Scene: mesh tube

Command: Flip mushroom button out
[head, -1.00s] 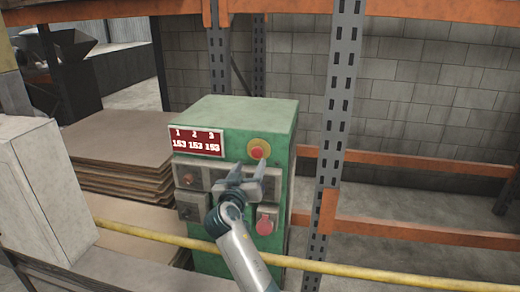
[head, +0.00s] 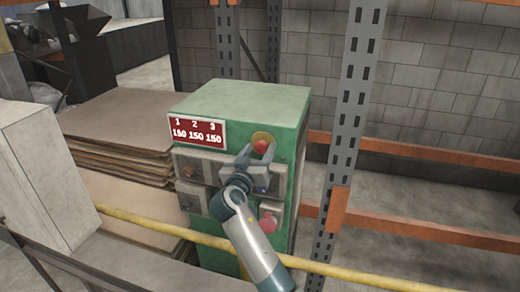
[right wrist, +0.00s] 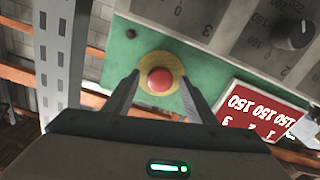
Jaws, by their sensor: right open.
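The red mushroom button (head: 261,147) sits on a yellow round plate at the upper right of the green control box's front (head: 240,98). It also shows in the right wrist view (right wrist: 159,80), ringed by its yellow plate. My right gripper (head: 257,154) is open and in front of the button, with one finger on each side of it in the right wrist view (right wrist: 157,98). Whether the fingers touch the button cannot be told. My left gripper is not in view.
A red display (head: 197,133) reads 150 three times. Below are grey panels with knobs and a second red button (head: 268,222). A yellow rail (head: 330,273) crosses in front. A grey rack post (head: 352,130) stands to the right, stacked boards (head: 125,145) to the left.

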